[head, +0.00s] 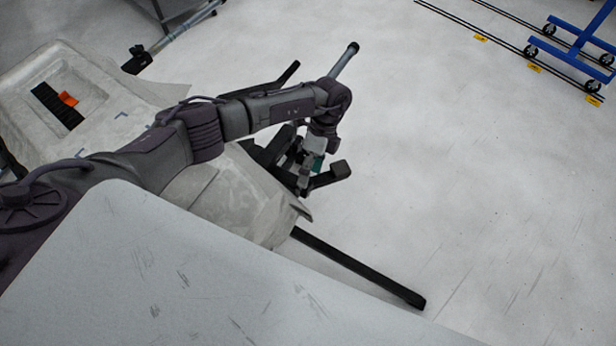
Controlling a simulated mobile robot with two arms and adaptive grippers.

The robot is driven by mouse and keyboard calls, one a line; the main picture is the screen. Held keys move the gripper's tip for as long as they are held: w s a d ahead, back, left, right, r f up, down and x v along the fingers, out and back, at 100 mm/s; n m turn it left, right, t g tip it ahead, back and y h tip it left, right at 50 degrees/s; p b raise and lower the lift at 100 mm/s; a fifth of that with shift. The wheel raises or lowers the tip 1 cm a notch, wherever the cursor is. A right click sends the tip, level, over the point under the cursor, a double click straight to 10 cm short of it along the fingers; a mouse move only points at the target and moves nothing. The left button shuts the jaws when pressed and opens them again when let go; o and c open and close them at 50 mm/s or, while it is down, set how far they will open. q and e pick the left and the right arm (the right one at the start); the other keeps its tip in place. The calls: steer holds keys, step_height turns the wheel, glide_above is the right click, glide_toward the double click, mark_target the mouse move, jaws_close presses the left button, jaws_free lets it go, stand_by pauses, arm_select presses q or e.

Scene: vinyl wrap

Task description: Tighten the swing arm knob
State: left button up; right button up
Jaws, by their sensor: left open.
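My left arm reaches in from the left, over a pale moulded part (232,205). My left gripper (311,178) is open at the part's right end, with its dark fingers spread. A silver tube with a black end (345,58) rises just behind my wrist. Dark bars (268,150) of a stand show beside and behind the gripper. I cannot make out the swing arm knob for certain; the gripper and wrist cover much of that spot. I cannot tell whether the fingers touch anything. My right gripper is not in view.
A long black bar (365,272) juts out low to the right. Another silver tube (180,33) is at the upper left. Blue wheeled frames (572,52) stand far right. The floor between is clear.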

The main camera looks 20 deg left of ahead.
arm_select(q)
steer(key=v, duration=0.9)
steer(key=shift+w+a, duration=0.2)
steer(key=shift+a, duration=0.1)
steer(key=shift+d, duration=0.1)
